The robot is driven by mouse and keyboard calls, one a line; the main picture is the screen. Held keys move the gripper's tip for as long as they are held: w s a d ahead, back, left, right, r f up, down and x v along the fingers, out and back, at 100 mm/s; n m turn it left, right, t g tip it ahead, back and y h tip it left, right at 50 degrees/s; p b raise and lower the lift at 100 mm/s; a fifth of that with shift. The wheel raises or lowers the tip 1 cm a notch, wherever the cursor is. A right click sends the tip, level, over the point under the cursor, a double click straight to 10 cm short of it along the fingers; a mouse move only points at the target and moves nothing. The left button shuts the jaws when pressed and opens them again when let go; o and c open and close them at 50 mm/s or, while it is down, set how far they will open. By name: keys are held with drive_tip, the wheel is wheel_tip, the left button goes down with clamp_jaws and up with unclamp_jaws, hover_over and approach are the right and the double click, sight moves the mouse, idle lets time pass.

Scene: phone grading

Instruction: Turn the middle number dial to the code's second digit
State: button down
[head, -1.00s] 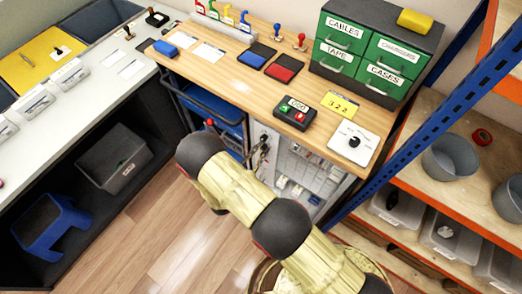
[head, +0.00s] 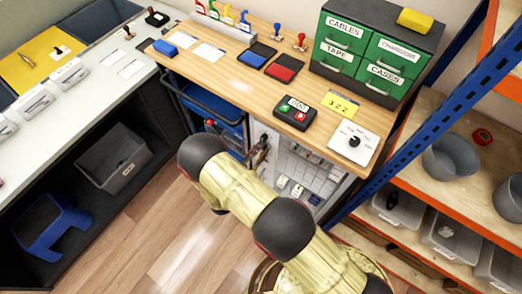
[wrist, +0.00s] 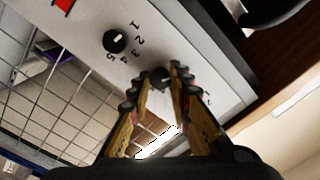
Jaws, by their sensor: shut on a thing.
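In the wrist view, a pale panel (wrist: 88,22) carries black dials with printed numbers. One dial (wrist: 115,40) stands clear of my gripper, with the digits 1 to 5 beside it. My gripper (wrist: 160,77) is closed on another black dial (wrist: 160,84), whose face is mostly hidden between the fingertips. I cannot tell its setting. In the head view, a yellow card (head: 341,104) on the bench reads 322. My arm reaches toward the cabinet front below the bench, and the dials are too small to make out there.
A black box with green and red buttons (head: 292,113) and a white plate with a black knob (head: 354,142) sit on the wooden bench (head: 225,85). Green drawers (head: 340,62) stand behind. A blue upright (head: 440,115) and shelves are on the right.

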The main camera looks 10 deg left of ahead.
drive_tip(key=shift+m, duration=2.1)
drive_tip(key=c, duration=1.7)
unclamp_jaws()
drive_tip(key=shift+c, duration=0.2)
drive_tip(key=shift+o, duration=0.5)
drive_tip(key=shift+s, duration=0.15)
drive_tip(key=v, duration=1.1)
drive_tip(key=shift+s+a+f, duration=0.15)
drive_tip(key=shift+s+a, duration=0.05)
drive_tip(key=shift+s, duration=0.1)
drive_tip(key=shift+m, duration=0.3)
